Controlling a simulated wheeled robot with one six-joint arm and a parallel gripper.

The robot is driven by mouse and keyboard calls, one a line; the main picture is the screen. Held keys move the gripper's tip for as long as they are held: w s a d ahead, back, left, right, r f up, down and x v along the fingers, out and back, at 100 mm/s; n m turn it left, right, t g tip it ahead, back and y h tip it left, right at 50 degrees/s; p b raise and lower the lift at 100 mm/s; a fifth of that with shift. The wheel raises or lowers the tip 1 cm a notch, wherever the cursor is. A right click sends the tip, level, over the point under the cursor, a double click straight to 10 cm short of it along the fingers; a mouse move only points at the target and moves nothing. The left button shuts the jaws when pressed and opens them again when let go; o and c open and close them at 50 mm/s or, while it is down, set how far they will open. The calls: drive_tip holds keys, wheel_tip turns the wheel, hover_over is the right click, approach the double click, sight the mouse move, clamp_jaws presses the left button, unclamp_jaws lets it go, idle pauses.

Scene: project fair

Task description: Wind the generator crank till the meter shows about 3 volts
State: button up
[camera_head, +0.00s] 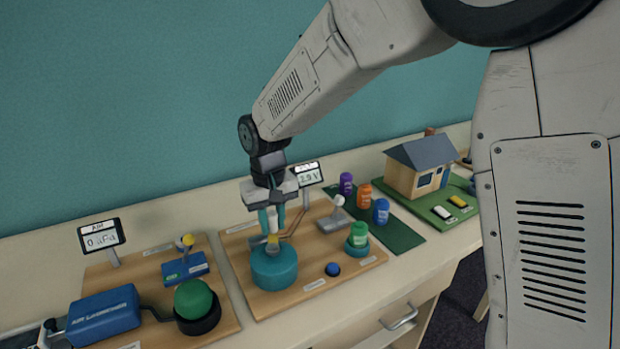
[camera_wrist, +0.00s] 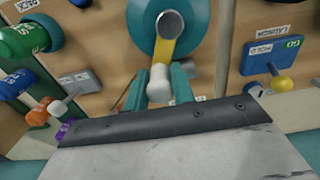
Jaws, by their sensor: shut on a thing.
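The generator (camera_head: 274,268) is a round teal drum on a wooden board, with a yellow crank arm on top. In the wrist view its teal body (camera_wrist: 146,22) shows at the top, with the yellow crank arm (camera_wrist: 163,50) running down to a pale knob (camera_wrist: 159,84). My gripper (camera_wrist: 159,86) is shut on that knob, its teal fingers on either side. In the head view my gripper (camera_head: 272,228) reaches down over the drum, and the knob is mostly hidden. The meter (camera_head: 309,175) behind it reads about 2.9 V.
The blue air launcher (camera_head: 104,314) stands left. Coloured canisters (camera_head: 381,211) and a model house (camera_head: 421,166) stand right.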

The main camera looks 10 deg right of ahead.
drive_tip(key=o, duration=0.8)
drive_tip(key=shift+r, duration=0.1)
drive_tip(key=shift+r, duration=4.45)
